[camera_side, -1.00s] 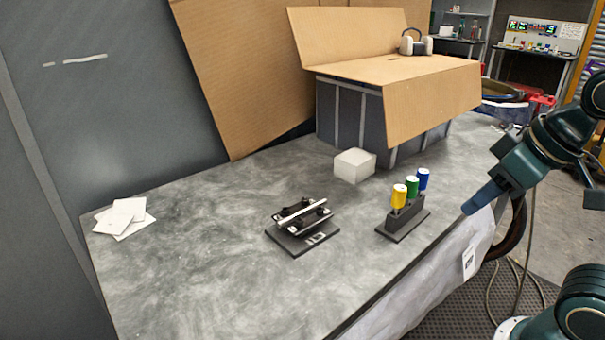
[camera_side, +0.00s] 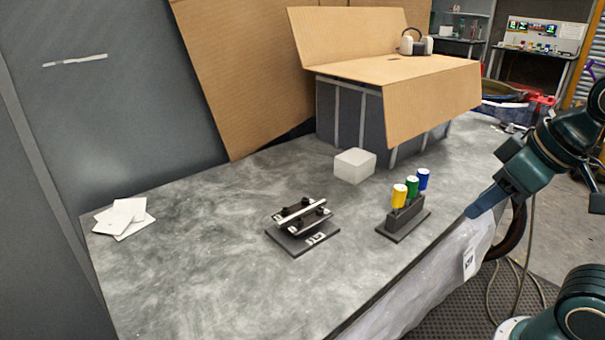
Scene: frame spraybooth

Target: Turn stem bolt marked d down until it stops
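A dark stem clamp (camera_side: 301,218) with a light bar (camera_side: 302,209) across it and several black bolts stands on a dark base plate (camera_side: 288,244) near the middle of the table. White marks (camera_side: 317,238) show on the base, but I cannot read which bolt is d. A black holder (camera_side: 392,226) to its right carries three upright tools with yellow (camera_side: 399,195), green (camera_side: 412,187) and blue (camera_side: 424,178) handles. My gripper (camera_side: 472,212) is at the right, past the table's edge, apart from the tools and the clamp. Its finger opening cannot be made out.
A white block (camera_side: 354,165) sits behind the clamp and holder. White cards (camera_side: 124,217) lie at the left. A large box with open cardboard flaps (camera_side: 432,100) stands at the back. The grey table (camera_side: 200,255) is clear at left and front.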

